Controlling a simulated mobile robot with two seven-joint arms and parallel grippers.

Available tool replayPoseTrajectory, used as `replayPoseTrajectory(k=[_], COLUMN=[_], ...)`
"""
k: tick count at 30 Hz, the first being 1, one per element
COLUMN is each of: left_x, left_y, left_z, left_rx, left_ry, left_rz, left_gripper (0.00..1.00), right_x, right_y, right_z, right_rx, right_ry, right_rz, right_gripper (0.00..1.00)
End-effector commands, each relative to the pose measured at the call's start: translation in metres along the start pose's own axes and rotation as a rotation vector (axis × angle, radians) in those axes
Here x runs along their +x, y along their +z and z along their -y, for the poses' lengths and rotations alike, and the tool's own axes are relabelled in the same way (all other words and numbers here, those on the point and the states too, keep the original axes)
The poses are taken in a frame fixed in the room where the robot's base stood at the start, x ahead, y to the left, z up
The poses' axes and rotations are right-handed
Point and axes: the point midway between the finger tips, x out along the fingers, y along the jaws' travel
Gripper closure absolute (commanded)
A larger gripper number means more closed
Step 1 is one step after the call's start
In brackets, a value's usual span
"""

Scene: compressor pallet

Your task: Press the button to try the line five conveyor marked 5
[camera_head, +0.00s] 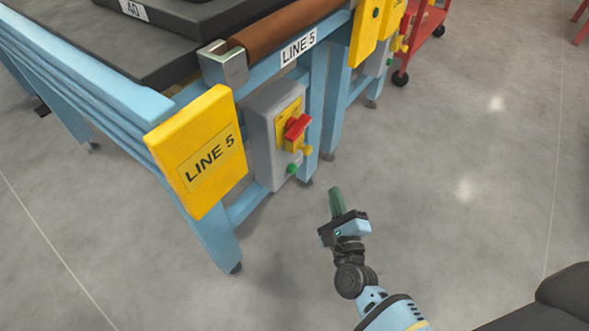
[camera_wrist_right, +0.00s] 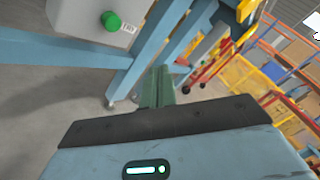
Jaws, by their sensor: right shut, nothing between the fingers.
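The line 5 conveyor (camera_head: 175,95) has a blue frame, a brown end roller and a yellow "LINE 5" plate (camera_head: 203,152). A grey control box (camera_head: 262,140) is fixed to its leg, with a red switch on a yellow plate (camera_head: 296,128). A green button (camera_head: 292,169) sits low on this box. In the right wrist view the green button (camera_wrist_right: 111,21) is at the upper left, beside a small white label. My right gripper (camera_head: 336,198) is shut and empty, in front of the box and lower right of the button, apart from it. My left gripper is out of view.
Another conveyor station with yellow plates (camera_head: 367,30) and a red cart (camera_head: 422,35) stand at the back. In the right wrist view, orange racking (camera_wrist_right: 270,80) is at the right. The grey floor (camera_head: 470,150) to the right is clear.

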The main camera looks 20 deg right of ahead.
Motion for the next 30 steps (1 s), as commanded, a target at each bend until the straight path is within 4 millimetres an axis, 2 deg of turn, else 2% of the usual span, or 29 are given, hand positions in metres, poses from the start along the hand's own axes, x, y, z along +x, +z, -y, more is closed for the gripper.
replayPoseTrajectory(k=[18, 30], left_x=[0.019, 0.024], left_y=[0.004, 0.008], left_z=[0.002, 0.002], left_rx=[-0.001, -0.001], left_ry=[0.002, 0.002], left_rz=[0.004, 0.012], left_gripper=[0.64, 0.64], right_x=[0.048, 0.059], right_y=[0.034, 0.043], right_z=[-0.037, -0.043], right_rx=[0.002, 0.0], right_ry=[0.001, 0.001], right_rz=[-0.001, 0.0], right_gripper=[1.0, 1.0])
